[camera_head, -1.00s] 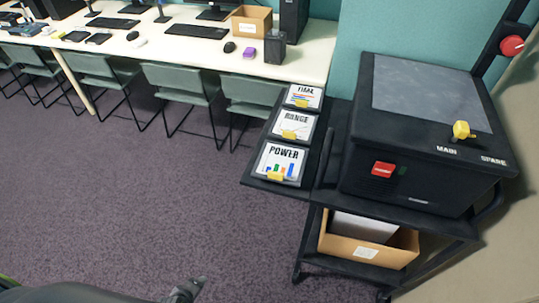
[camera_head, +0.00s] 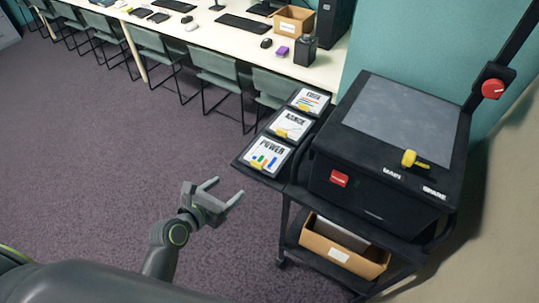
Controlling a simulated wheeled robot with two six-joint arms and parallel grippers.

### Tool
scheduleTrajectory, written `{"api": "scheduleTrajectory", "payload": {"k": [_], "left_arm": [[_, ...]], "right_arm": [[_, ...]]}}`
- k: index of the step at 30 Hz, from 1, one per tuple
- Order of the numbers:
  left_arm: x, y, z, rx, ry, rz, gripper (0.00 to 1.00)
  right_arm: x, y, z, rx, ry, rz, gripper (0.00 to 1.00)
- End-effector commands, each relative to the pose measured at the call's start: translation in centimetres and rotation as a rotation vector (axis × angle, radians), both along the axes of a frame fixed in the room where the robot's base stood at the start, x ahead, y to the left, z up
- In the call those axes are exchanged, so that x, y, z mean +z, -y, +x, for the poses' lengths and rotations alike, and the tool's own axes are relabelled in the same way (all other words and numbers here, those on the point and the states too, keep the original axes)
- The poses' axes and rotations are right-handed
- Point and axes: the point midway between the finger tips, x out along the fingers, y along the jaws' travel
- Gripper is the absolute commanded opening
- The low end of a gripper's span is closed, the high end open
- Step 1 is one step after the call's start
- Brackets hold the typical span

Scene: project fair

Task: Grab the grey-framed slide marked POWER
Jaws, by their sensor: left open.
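The slide marked POWER (camera_head: 267,156) has a grey frame, a white face with coloured bars and a yellow tab at its near edge. It lies nearest in a row of slides on the dark side shelf (camera_head: 245,166) of the black cart. The RANGE slide (camera_head: 290,125) and the TIME slide (camera_head: 310,101) lie behind it. My left gripper (camera_head: 226,190) is open and empty, over the floor, in front and to the left of the POWER slide, apart from it. My right gripper is not in view.
A black projector box (camera_head: 385,150) with a grey glass top, red switch and yellow knob stands on the cart right of the slides. A cardboard box (camera_head: 343,248) sits on the lower shelf. A white desk (camera_head: 322,72) and chairs (camera_head: 217,75) stand behind. The carpet at left is clear.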

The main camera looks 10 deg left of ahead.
Motion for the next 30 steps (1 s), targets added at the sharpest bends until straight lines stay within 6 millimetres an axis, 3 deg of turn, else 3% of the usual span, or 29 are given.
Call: {"api": "scheduleTrajectory", "payload": {"k": [9,15,30], "left_arm": [[-2.2,1.7,5.0,-0.002,0.0,0.002,0.65],[-3.5,2.7,7.9,-0.001,0.0,0.003,0.65],[-5.2,3.6,11.3,-0.002,-0.001,0.004,0.65]], "right_arm": [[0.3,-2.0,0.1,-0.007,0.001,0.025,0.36],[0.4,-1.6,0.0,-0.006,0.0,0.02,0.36],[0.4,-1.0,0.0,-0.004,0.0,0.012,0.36]]}}
